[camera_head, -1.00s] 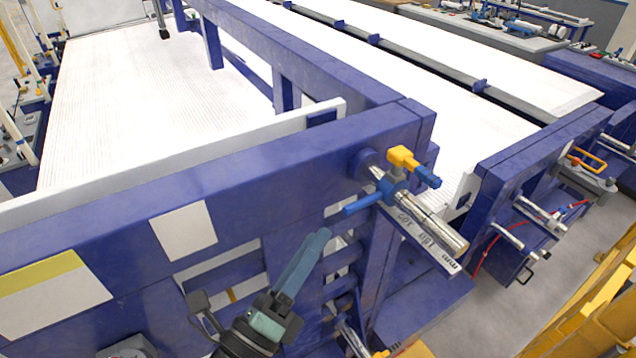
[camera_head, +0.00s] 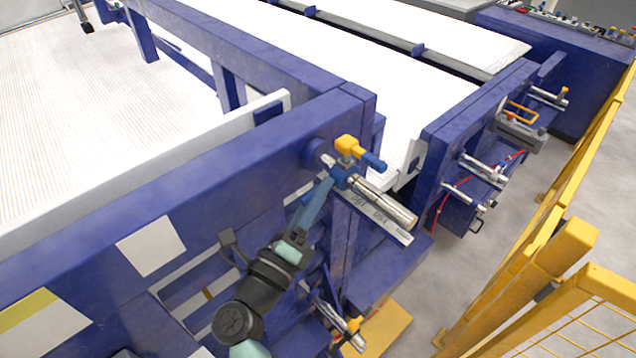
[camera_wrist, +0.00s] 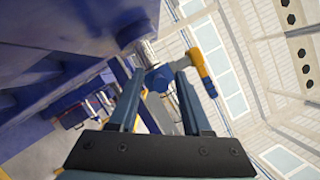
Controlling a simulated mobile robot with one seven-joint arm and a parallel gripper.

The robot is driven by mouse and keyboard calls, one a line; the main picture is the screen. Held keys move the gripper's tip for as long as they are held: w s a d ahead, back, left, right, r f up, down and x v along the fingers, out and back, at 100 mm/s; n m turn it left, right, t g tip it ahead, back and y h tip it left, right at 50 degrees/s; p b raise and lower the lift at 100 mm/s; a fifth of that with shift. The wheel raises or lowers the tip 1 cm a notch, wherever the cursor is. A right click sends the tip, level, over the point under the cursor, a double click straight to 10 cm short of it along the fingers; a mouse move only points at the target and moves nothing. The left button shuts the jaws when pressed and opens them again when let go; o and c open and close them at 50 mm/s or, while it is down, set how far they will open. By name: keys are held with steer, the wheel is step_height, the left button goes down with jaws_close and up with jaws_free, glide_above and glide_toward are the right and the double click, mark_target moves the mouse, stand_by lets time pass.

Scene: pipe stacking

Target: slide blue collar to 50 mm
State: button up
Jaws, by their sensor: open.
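The blue collar (camera_head: 343,178) sits around a silver rod (camera_head: 392,207) that sticks out of the blue frame. A yellow knob (camera_head: 349,146) with a blue end rises from the collar. A marked scale plate (camera_head: 385,224) lies below the rod. My gripper (camera_head: 326,187) reaches up from below left, its fingertips close to the collar. In the wrist view, my open gripper (camera_wrist: 158,76) has one finger on each side of the blue collar (camera_wrist: 158,79), with the yellow knob (camera_wrist: 201,70) to the right. I cannot tell whether the fingers touch the collar.
The blue machine frame (camera_head: 215,175) stands close behind and left of my arm. Another rod (camera_head: 340,325) with a yellow part lies lower down. A second blue frame (camera_head: 470,120) is at right. Yellow guard rails (camera_head: 565,245) stand farther right, with open grey floor between.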

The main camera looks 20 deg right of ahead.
steer(key=shift+w+d+r, duration=0.1)
steer(key=shift+w+d, duration=0.2)
steer(key=shift+d, duration=0.05)
steer(key=shift+c, duration=0.2)
jaws_close()
stand_by(1.0)
